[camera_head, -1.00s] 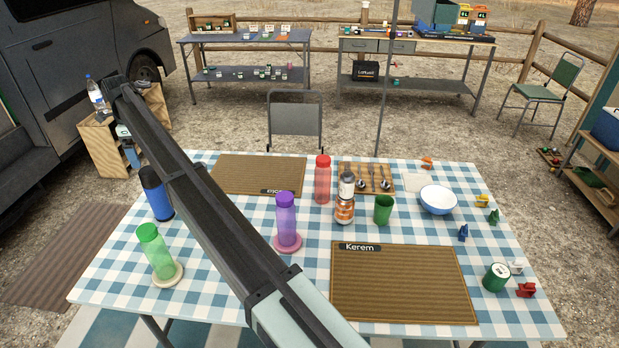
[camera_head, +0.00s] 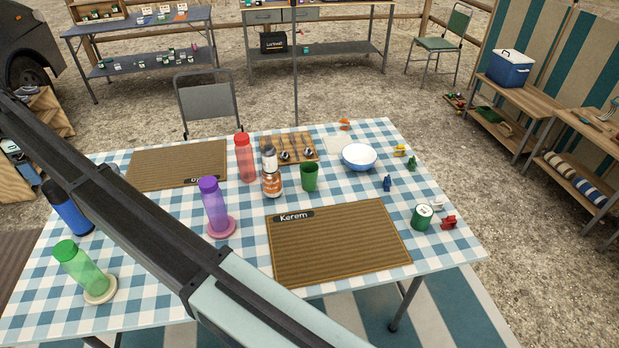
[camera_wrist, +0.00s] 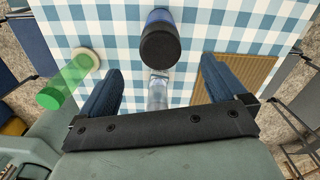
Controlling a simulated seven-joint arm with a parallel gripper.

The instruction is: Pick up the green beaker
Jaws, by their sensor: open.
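The green beaker (camera_head: 309,177) stands upright on the checked table, right of an orange-labelled jar (camera_head: 272,184) and behind the Kerem mat. It does not show in the wrist view. My gripper (camera_wrist: 160,66) is open, its two dark blue fingers spread. It points down at the table's left part, well away from the beaker. In the head view my gripper is outside the picture at left.
A green bottle (camera_head: 80,268), purple bottle (camera_head: 214,207) and red bottle (camera_head: 245,158) stand on the table. A white-and-blue bowl (camera_head: 360,157) is right of the beaker. A green can (camera_head: 422,217) stands right of the Kerem mat (camera_head: 340,245). My arm crosses the left and front.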

